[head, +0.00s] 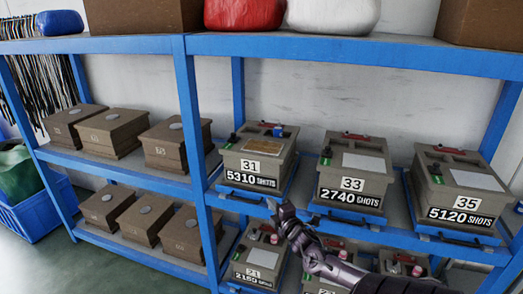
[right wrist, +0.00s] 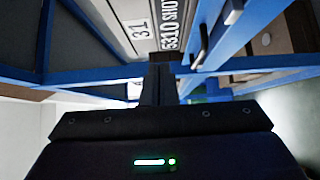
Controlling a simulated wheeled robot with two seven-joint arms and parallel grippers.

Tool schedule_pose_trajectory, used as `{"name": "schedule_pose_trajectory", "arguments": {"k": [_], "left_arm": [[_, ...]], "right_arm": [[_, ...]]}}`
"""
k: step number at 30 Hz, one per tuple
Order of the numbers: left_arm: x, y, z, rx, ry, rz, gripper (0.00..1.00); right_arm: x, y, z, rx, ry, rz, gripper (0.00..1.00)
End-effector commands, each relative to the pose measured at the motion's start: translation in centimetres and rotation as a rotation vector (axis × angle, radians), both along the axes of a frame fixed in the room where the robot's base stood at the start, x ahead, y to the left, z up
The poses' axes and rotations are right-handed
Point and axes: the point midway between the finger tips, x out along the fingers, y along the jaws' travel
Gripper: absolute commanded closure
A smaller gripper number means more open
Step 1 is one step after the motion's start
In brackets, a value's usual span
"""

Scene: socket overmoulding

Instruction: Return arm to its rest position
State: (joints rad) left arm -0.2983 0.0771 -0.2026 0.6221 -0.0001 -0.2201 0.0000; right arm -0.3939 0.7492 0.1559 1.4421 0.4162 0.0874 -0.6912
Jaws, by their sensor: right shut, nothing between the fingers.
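My right gripper (head: 278,210) is in the head view, in front of the blue rack, just below the mould box marked 31 (head: 254,160). It is shut and empty. In the right wrist view the closed fingers (right wrist: 160,80) point toward the same box 31 (right wrist: 145,28), which carries the label 5310 shots. I cannot tell the exact gap between the fingertips and the shelf edge. My right arm comes in from the bottom right of the head view. My left gripper is not in view.
The blue rack (head: 187,110) stands close ahead. Boxes 33 (head: 352,175) and 35 (head: 460,190) share the middle shelf with box 31, and more boxes sit below. Brown boxes (head: 113,130) fill the left bay. A blue crate (head: 35,213) stands on the floor at left.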

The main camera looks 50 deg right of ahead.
Motion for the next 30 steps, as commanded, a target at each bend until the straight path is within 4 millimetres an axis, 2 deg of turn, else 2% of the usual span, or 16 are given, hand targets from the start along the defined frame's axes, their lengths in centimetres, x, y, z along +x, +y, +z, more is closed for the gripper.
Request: {"name": "schedule_pose_trajectory", "arguments": {"k": [8,11,14,17,18,20,24,26,30], "left_arm": [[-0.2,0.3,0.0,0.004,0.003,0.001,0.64],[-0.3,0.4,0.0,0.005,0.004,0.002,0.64],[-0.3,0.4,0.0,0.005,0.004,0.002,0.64],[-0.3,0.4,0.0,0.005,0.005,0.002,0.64],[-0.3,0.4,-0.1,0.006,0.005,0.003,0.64],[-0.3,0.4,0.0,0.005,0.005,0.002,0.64],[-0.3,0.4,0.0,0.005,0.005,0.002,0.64],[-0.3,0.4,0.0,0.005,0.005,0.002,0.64],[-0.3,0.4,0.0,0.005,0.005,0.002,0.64]], "right_arm": [[-0.2,0.1,-0.1,0.001,0.0,-0.001,1.0],[-0.6,0.1,-1.5,0.029,0.018,-0.011,1.0],[-2.0,0.2,-5.6,0.109,0.067,-0.041,1.0],[-4.4,0.9,-11.9,0.236,0.145,-0.092,1.0],[-5.6,1.5,-14.7,0.294,0.18,-0.116,1.0],[-7.5,2.7,-18.7,0.382,0.231,-0.151,1.0],[-12.5,6.6,-27.5,0.578,0.352,-0.236,1.0],[-14.7,8.9,-31.0,0.658,0.404,-0.274,1.0],[-20.2,14.9,-38.0,0.837,0.528,-0.362,1.0]]}}
